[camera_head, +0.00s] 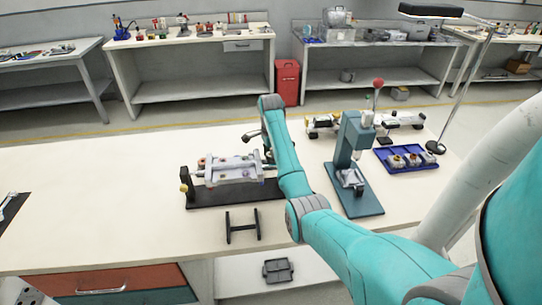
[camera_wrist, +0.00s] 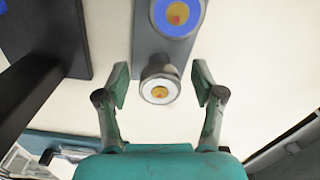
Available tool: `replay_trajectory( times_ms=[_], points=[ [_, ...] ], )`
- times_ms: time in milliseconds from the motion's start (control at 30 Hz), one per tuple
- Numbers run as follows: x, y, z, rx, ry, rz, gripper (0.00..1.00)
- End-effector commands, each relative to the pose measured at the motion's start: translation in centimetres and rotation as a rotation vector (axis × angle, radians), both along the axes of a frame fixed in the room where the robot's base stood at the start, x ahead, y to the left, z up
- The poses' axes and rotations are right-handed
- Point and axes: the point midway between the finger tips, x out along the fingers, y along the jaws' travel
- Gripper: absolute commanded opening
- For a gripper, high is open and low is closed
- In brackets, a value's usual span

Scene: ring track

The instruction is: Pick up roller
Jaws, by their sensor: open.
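In the wrist view, a roller-like round part (camera_wrist: 160,88) with a metal body, a white ring and an orange-yellow centre is between the two fingers of my gripper (camera_wrist: 161,80). The fingers stand apart on its left and right, with visible gaps, and do not touch it. A second round part with a blue ring (camera_wrist: 178,14) sits farther up on a grey strip (camera_wrist: 148,40). In the head view, my teal arm hides the gripper's fingers, so I cannot match this roller there.
In the head view, a teal press (camera_head: 352,150) with a red knob stands right of my arm. A clamp-like fixture (camera_head: 230,170) and a small black stand (camera_head: 242,226) are on the left. A blue tray (camera_head: 420,163) holds several parts.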

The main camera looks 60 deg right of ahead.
Motion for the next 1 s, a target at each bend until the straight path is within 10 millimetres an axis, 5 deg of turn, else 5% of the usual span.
replay_trajectory(
  times_ms=[200, 500, 767, 1000],
  points=[
    [0.0, 0.0, -0.1, -0.001, -0.002, -0.001, 0.68],
    [0.0, 0.0, -0.1, -0.001, -0.001, 0.0, 0.0],
    [0.0, -0.1, 0.2, -0.001, -0.002, 0.0, 0.0],
    [0.5, -1.1, 3.6, -0.004, -0.003, 0.007, 0.0]
  ],
)
